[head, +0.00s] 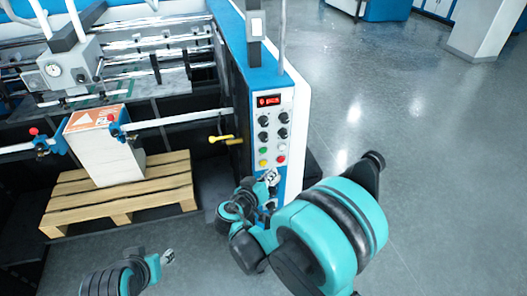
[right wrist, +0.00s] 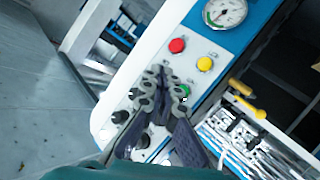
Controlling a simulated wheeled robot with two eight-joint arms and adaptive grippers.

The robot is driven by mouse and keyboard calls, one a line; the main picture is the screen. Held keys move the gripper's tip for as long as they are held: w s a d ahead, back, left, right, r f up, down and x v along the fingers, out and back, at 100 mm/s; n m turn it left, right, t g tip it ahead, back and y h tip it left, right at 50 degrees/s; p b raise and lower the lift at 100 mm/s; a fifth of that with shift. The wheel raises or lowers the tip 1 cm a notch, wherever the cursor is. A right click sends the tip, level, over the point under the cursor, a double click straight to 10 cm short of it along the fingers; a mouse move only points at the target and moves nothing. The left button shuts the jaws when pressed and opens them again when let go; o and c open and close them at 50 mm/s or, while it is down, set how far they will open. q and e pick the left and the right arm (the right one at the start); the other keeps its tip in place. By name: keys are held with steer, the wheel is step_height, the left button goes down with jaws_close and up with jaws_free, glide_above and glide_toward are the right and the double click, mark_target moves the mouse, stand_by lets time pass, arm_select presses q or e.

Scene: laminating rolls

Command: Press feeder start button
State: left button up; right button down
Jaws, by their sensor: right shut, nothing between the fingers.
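The control panel (head: 272,128) stands on the end of the blue and white machine. It carries a green button (head: 263,151), a yellow button (head: 263,163) and a red button (head: 281,159), below several black knobs. My right gripper (head: 270,177) is shut and empty, just below these buttons in the head view. In the right wrist view, my right gripper (right wrist: 162,74) lies over the panel, and its fingers partly cover the green button (right wrist: 185,90). The red button (right wrist: 177,45) and yellow button (right wrist: 204,63) are clear. Contact cannot be told. My left gripper (head: 168,257) is low, away from the panel.
A pallet (head: 75,207) bears a paper stack (head: 107,152) left of the panel. A yellow handle (head: 222,139) sticks out beside the panel. A gauge (right wrist: 225,12) sits near the buttons in the wrist view. The floor (head: 430,150) to the right is open.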

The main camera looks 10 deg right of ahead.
mark_target(263, 151)
steer(key=shift+w+a, duration=0.1)
steer(key=shift+w, duration=3.55)
steer(key=shift+w, duration=0.15)
steer(key=shift+w, duration=0.3)
steer(key=shift+w, duration=0.4)
steer(key=shift+s+b, duration=0.2)
steer(key=shift+b, duration=0.1)
steer(key=shift+s, duration=0.7)
